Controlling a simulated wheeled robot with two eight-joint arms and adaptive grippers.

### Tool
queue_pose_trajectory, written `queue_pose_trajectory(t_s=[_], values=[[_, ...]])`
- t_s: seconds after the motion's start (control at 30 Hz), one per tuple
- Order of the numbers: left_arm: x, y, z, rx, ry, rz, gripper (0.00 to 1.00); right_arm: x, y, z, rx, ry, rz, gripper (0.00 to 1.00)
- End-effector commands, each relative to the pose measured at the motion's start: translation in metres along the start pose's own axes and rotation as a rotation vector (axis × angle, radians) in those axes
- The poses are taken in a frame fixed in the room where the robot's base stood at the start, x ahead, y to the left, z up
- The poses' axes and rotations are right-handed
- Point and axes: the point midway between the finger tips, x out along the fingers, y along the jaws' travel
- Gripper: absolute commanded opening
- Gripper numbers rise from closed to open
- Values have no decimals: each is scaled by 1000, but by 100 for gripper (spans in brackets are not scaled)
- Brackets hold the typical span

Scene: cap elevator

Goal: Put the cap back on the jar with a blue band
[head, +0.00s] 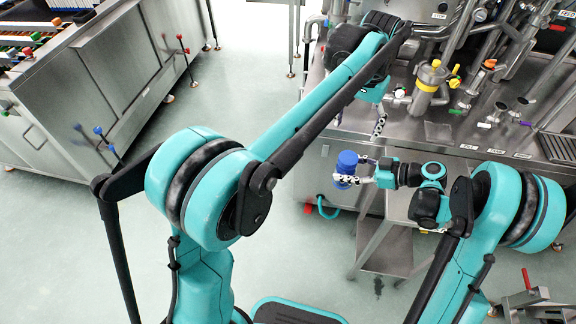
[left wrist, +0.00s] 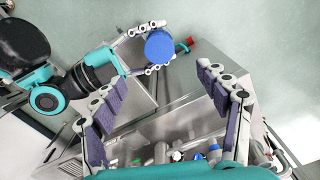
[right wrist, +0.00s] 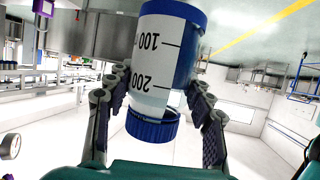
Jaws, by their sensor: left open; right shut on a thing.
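My right gripper (head: 360,171) is shut around a jar (head: 343,182) with a blue top and white side. In the right wrist view the jar (right wrist: 150,62) has black marks 100 and 200, upside down in the picture. A ribbed blue cap (right wrist: 153,127) is at its lower end in the picture, and blue shows at the other end. Whether the cap is seated cannot be told. From above, a blue disc (left wrist: 159,46) shows between the right fingers. My left gripper (head: 379,126) is open and empty, higher than the jar and to its right in the head view.
A steel machine (head: 480,140) with pipes and valves fills the right side. A yellow-capped fitting (head: 430,78) stands on it. A steel step (head: 385,248) is below the right gripper. A steel cabinet (head: 120,75) is at upper left. The floor between is clear.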

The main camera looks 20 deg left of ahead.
Motion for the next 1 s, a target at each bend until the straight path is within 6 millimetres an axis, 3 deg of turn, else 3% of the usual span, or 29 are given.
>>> queue_pose_trajectory(t_s=[0.17,0.47,0.67,1.0], values=[[-6,-17,20,-25,47,1,75,0,0,0,0,1,0,0],[-6,-66,94,-108,227,-7,75,0,0,0,0,1,0,0],[11,-91,149,-164,352,-25,75,0,0,0,0,1,0,0],[64,-117,230,-247,544,-72,75,0,0,0,0,1,0,0]])
